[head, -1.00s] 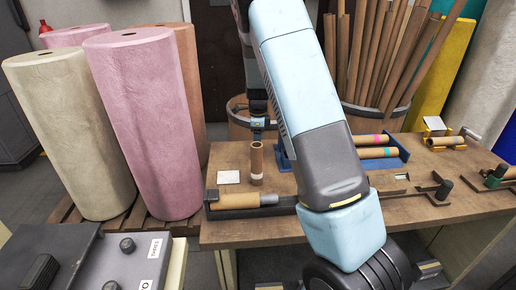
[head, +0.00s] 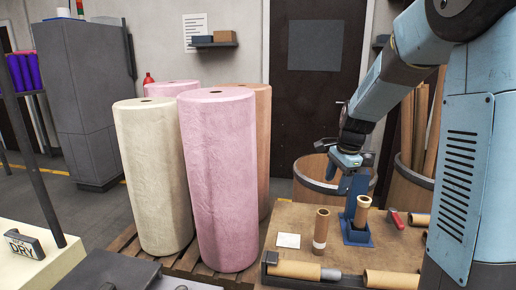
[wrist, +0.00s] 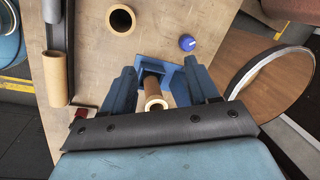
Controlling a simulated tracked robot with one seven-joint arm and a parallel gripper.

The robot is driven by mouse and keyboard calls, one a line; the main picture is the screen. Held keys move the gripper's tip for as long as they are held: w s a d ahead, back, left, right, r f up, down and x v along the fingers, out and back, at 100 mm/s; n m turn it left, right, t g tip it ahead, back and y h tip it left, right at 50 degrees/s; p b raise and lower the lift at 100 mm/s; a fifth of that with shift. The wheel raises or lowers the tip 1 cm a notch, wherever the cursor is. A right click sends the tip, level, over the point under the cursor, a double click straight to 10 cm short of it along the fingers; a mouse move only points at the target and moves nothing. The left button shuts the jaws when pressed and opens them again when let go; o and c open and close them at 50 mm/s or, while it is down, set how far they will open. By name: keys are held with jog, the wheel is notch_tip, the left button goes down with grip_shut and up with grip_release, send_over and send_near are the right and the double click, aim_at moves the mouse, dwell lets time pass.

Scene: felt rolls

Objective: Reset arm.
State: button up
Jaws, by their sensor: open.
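My gripper (head: 345,157) hangs above the back of the workbench, close over a blue stand (head: 357,236). In the wrist view its two blue fingers (wrist: 160,88) are spread apart with nothing gripped. A short cardboard tube (head: 362,208) stands in the blue stand; in the wrist view this tube (wrist: 154,100) shows below, between the fingers, seemingly apart from them. Another short tube with a pale band (head: 321,230) stands upright on the bench left of the stand.
Large pink (head: 217,180) and cream (head: 152,180) felt rolls stand on a pallet at left. A wooden barrel (head: 320,182) is behind the bench. A tube lies at the bench front (head: 293,270). A white card (head: 288,240) lies flat. A red-handled item (head: 397,219) lies right of the stand.

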jog(key=s+r+n+t, duration=0.1)
jog(key=s+r+n, duration=0.2)
jog(key=s, duration=0.6)
jog(key=s+r+n+t, duration=0.1)
jog(key=s+r+n, duration=0.3)
jog(key=s, duration=0.5)
jog(key=s+r+n+t+h, duration=0.1)
jog(key=s+r+n, duration=0.2)
jog(key=s+n, duration=0.4)
jog(key=shift+s+a+r+t, duration=0.35)
jog(key=shift+s+r+t, duration=0.05)
jog(key=shift+s, duration=0.85)
